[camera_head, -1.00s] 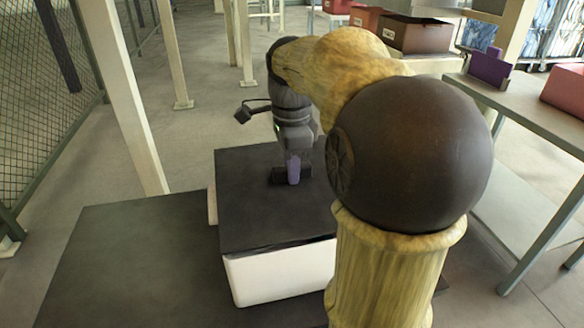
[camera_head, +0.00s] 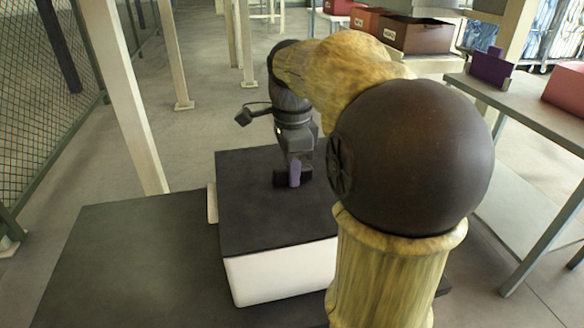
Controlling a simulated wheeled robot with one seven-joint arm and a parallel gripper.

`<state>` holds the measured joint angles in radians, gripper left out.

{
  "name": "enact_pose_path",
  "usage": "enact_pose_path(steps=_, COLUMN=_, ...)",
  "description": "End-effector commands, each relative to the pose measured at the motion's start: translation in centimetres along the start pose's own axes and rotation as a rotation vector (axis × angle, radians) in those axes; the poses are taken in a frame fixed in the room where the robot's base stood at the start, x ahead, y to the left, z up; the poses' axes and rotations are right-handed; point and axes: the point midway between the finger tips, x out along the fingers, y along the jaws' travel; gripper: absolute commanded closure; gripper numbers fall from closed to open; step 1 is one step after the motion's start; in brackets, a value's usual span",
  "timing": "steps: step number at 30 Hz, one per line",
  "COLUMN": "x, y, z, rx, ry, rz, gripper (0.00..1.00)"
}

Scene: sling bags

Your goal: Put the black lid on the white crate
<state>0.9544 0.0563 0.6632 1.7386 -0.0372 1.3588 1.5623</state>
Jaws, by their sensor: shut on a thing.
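The black lid (camera_head: 262,222) lies flat over the top of the white crate (camera_head: 280,272), and its front edge lines up closely with the crate's front wall. The crate stands on a dark platform. A small pale strip of something white (camera_head: 212,203) shows at the lid's left side. My gripper (camera_head: 293,181) points down at the middle of the lid, with its fingers at the lid's top and a purple part between them. It is shut, on the lid as far as I can see; the exact grip point is small. My arm hides the lid's right side.
The dark platform (camera_head: 140,255) extends left with bare room. A pale post (camera_head: 118,95) and a mesh fence (camera_head: 40,90) stand at the left. At the right is a grey table (camera_head: 530,118) with a purple item (camera_head: 490,68) and a pink box (camera_head: 566,88). Brown boxes (camera_head: 415,35) stand behind.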

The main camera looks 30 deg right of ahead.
Motion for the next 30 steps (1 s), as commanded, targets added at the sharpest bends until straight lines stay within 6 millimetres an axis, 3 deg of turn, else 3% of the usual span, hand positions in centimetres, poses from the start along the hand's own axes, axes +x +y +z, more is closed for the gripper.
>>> enact_pose_path(steps=17, x=0.73, y=-0.01, z=0.01, rx=0.000, ry=0.000, rz=0.000, gripper=1.00)
enact_pose_path(steps=18, x=0.68, y=-0.01, z=0.01, rx=0.000, ry=0.000, rz=-0.001, gripper=0.74)
enact_pose_path(steps=21, x=0.67, y=-0.01, z=0.00, rx=0.000, ry=0.000, rz=0.000, gripper=0.57)
enact_pose_path(steps=30, x=0.59, y=0.00, z=0.00, rx=0.000, ry=0.000, rz=0.000, gripper=0.57)
